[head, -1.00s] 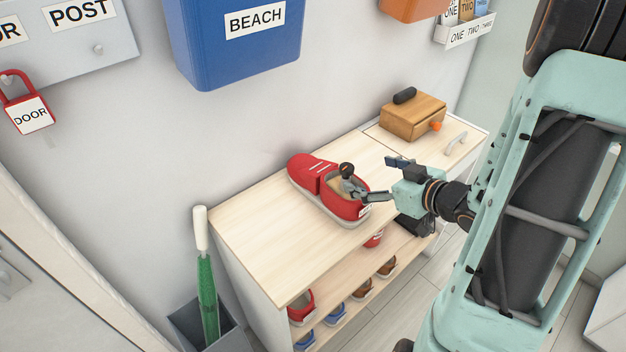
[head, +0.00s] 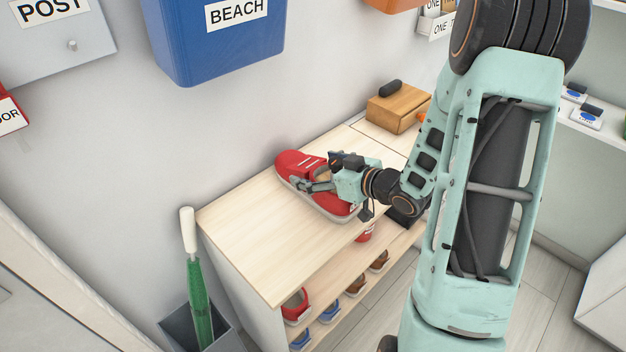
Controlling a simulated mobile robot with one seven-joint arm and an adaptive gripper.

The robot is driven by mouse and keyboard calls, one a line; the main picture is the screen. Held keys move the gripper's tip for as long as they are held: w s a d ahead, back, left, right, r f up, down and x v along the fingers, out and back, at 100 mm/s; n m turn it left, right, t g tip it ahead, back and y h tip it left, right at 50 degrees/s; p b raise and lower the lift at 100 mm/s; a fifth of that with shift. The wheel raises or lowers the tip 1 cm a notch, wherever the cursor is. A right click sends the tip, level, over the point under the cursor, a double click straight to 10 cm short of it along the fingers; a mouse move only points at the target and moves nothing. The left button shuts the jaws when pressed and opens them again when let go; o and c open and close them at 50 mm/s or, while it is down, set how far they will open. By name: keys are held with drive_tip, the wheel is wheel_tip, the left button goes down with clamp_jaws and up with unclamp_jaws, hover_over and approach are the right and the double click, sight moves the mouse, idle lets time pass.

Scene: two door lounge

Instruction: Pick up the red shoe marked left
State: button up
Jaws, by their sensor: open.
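A large red shoe (head: 291,163) with a pale sole lies on the wooden cabinet top, its toe towards the wall. My gripper (head: 313,178) is open over this shoe's middle and opening, hiding much of it; I cannot tell whether the fingers touch it. A smaller red shoe (head: 295,304) stands at the left end of the shelf below. Another red item (head: 367,232), partly hidden, shows below the cabinet top's front edge near my wrist. No left marking is readable on any of them.
The cabinet top (head: 262,232) is clear on its left. A wooden box (head: 398,107) stands behind my arm. Blue shoes (head: 331,311) and brown shoes (head: 357,284) share the shelf. A blue BEACH bin (head: 215,45) hangs above; a green umbrella (head: 199,300) stands left.

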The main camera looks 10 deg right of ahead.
drive_tip(key=shift+w+a+f, duration=0.25)
drive_tip(key=shift+w, duration=0.2)
drive_tip(key=c, duration=1.5)
drive_tip(key=shift+r, duration=0.1)
drive_tip(key=shift+r, duration=0.1)
